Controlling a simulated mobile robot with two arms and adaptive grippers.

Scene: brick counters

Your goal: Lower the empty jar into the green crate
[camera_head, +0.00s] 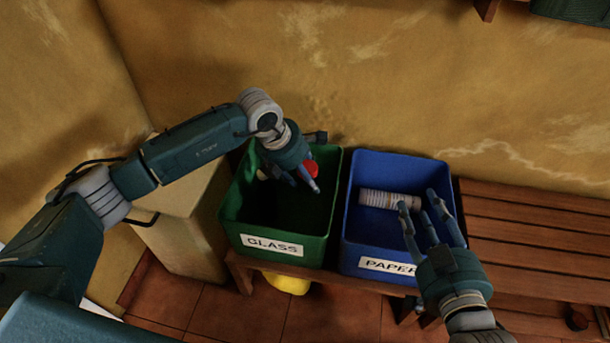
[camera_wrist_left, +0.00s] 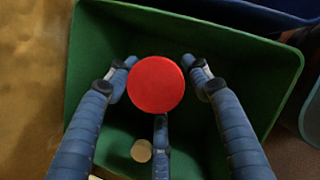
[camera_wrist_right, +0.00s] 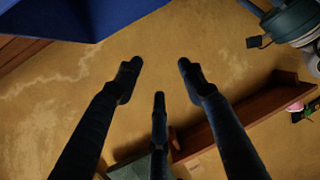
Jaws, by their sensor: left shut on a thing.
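The green crate (camera_head: 318,235) labelled GLASS stands at the left end of the wooden bench. My left gripper (camera_head: 310,184) points down into its opening, shut on the jar. Only the jar's red lid (camera_head: 311,168) shows clearly; its body is hidden. In the left wrist view, the red lid (camera_wrist_left: 156,84) sits between the three fingers of my left gripper (camera_wrist_left: 160,92), over the inside of the green crate (camera_wrist_left: 95,45). My right gripper (camera_head: 421,208) is open and empty at the front of the blue crate; it also shows spread in the right wrist view (camera_wrist_right: 158,75).
The blue crate (camera_head: 357,242) labelled PAPER stands right beside the green one and holds a pale cylinder (camera_head: 388,200). A small pale round thing (camera_wrist_left: 141,151) lies in the green crate. A cream bin (camera_head: 190,235) stands left. The slatted bench (camera_head: 540,225) is clear at right.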

